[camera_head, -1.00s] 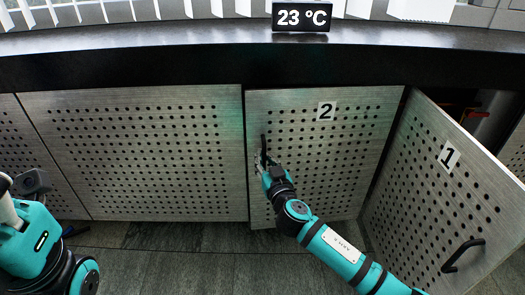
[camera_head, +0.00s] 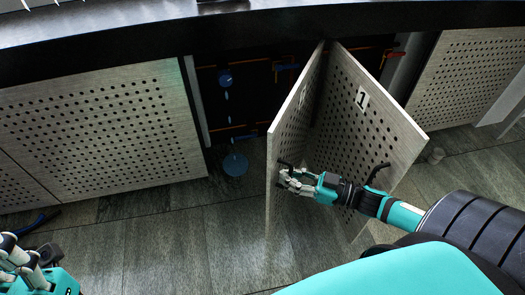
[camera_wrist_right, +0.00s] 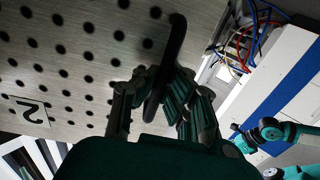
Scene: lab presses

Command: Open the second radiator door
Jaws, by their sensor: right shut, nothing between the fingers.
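The second radiator door (camera_head: 284,150), a perforated grey panel, stands swung out and is seen nearly edge-on in the head view. Its "2" label (camera_wrist_right: 30,112) shows in the right wrist view. My right gripper (camera_head: 287,176) is shut at the door's dark handle. In the right wrist view the handle (camera_wrist_right: 176,40) runs down to the fingers (camera_wrist_right: 158,92), and the contact is partly hidden. The first door (camera_head: 372,110), marked "1", stands open close behind the second. My left gripper (camera_head: 12,252) is at the lower left, away from the doors; its opening is unclear.
The open cabinet (camera_head: 235,110) shows a dark interior with blue and orange parts. Closed perforated panels stand to the left (camera_head: 100,130) and right (camera_head: 470,75). The dark counter edge (camera_head: 110,60) runs above. The tiled floor (camera_head: 170,240) in front is largely clear.

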